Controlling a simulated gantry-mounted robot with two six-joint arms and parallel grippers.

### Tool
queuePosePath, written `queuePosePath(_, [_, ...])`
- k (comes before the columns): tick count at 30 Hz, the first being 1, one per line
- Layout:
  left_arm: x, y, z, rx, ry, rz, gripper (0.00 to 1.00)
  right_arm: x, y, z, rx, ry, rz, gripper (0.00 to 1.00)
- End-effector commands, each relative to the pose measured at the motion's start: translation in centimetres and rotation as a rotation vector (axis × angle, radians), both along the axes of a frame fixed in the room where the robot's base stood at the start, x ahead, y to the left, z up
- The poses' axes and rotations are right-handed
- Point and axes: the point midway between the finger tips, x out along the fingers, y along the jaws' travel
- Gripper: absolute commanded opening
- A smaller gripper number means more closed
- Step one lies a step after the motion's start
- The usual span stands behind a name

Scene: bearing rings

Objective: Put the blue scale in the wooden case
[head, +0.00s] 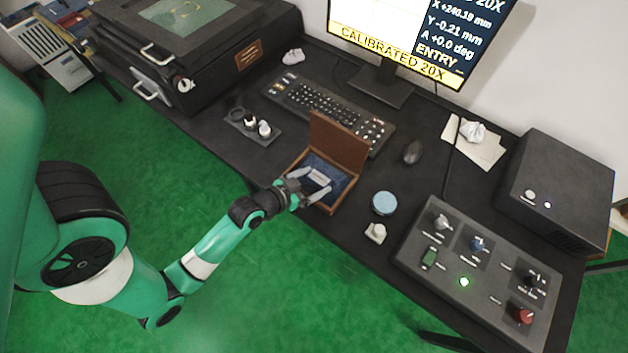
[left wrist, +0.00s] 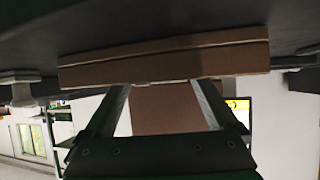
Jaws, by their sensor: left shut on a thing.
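The wooden case (head: 338,149) stands open on the dark desk with its lid raised at the back and a dark blue inside. My left gripper (head: 314,187) reaches over its near left side, fingers in the case. It is shut on a small flat piece with a pale label (head: 318,178), apparently the blue scale; the fingers partly cover it. Whether the piece touches the case bottom cannot be told. In the left wrist view, the brown case wall (left wrist: 165,66) hides the fingertips and the held piece. My right gripper is not in view.
A round tin with a light blue top (head: 384,203) and a small pale block (head: 375,232) stand right of the case. A keyboard (head: 325,107) lies behind it, a small tray (head: 252,127) to its left. A control box (head: 478,265) fills the front right.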

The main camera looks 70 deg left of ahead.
Motion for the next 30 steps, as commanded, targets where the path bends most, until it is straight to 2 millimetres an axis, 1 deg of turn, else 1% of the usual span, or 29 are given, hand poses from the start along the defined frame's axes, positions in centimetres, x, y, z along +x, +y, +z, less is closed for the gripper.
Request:
queuePosePath(1, [0.0,0.0,-0.1,0.000,0.000,0.000,0.96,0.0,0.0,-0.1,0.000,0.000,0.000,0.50])
queuePosePath(2, [0.0,0.0,-0.1,0.000,0.000,0.000,1.00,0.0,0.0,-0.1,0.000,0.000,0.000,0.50])
queuePosePath(8, [0.0,0.0,-0.1,0.000,0.000,0.000,1.00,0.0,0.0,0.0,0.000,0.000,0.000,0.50])
queuePosePath(11, [0.0,0.0,0.4,0.000,-0.001,0.000,1.00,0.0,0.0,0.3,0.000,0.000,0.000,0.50])
queuePosePath(12, [-0.3,-0.1,0.6,0.000,0.001,0.000,1.00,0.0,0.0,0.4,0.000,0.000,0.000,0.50])
queuePosePath(14, [-1.0,-0.4,1.0,-0.001,0.002,0.001,1.00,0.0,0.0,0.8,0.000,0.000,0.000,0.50])
queuePosePath(17, [-2.7,-1.2,2.2,-0.003,0.003,0.002,1.00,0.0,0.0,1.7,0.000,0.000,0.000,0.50])
queuePosePath(24, [-7.5,-3.3,4.8,-0.004,0.003,0.005,1.00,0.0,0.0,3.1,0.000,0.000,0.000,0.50])
queuePosePath(27, [-8.8,-3.8,5.4,-0.004,0.002,0.007,1.00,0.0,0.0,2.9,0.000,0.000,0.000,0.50])
queuePosePath(30, [-9.5,-4.2,5.9,-0.002,0.000,0.003,1.00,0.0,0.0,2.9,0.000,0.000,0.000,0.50])
